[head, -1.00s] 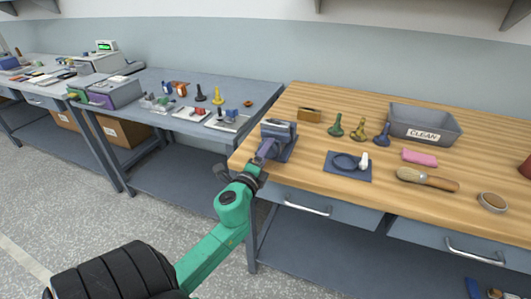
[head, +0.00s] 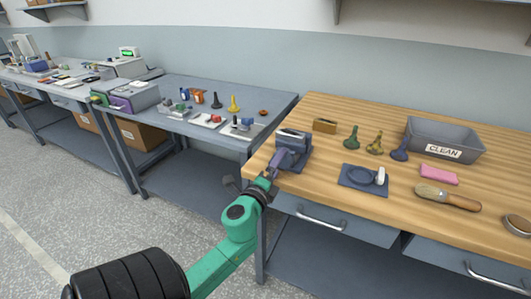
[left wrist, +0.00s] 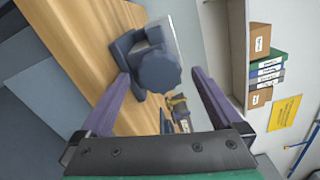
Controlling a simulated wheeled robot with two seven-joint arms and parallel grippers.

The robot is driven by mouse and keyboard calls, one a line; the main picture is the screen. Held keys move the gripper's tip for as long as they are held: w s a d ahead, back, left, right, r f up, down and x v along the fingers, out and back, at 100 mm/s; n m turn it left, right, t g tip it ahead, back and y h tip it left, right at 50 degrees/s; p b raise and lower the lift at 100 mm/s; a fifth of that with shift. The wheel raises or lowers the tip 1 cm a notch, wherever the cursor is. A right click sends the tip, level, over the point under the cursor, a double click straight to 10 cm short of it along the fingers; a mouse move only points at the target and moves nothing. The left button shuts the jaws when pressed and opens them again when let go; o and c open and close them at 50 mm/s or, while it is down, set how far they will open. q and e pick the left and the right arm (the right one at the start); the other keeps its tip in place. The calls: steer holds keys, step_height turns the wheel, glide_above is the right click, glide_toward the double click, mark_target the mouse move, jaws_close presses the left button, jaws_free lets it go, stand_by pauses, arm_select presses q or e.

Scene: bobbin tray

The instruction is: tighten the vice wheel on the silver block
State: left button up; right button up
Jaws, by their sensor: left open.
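The blue-grey vice (head: 294,154) stands on the near left corner of the wooden bench. A pale silver block (head: 291,133) shows at its top, in the jaws. In the left wrist view the vice wheel (left wrist: 159,72) is a dark round knob with a scalloped rim, facing the camera. My left gripper (left wrist: 161,78) is open, its two purple fingers on either side of the wheel. I cannot tell whether they touch it. In the head view the left gripper (head: 279,161) is at the front of the vice and hides the wheel. My right gripper is not in view.
To the right are a blue mat (head: 350,183) with a ring, several dark and yellow plunger-like pieces, a grey CLEAN bin (head: 443,152), a pink block (head: 439,175) and a brush (head: 447,198). A grey bench stands left.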

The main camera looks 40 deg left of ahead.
arm_select(q)
steer(key=b+v, duration=0.4)
steer(key=v, duration=0.8)
steer(key=shift+s, duration=0.25)
steer(key=s+d+f+n+g+h+p, duration=0.2)
steer(key=f+n+g, duration=0.2)
steer(key=f, duration=1.5)
steer(key=s+d+f+n+g+h+p, duration=0.1)
steer(key=d+f+n+g+h, duration=0.25)
steer(key=f, duration=1.45)
steer(key=s+d+f+n+g+p, duration=0.2)
steer(key=s+f+n+g, duration=0.5)
steer(key=s+f, duration=1)
steer(key=s+g, duration=0.1)
steer(key=s, duration=0.3)
steer(key=shift+s+d+f, duration=0.3)
steer(key=shift+f, duration=0.1)
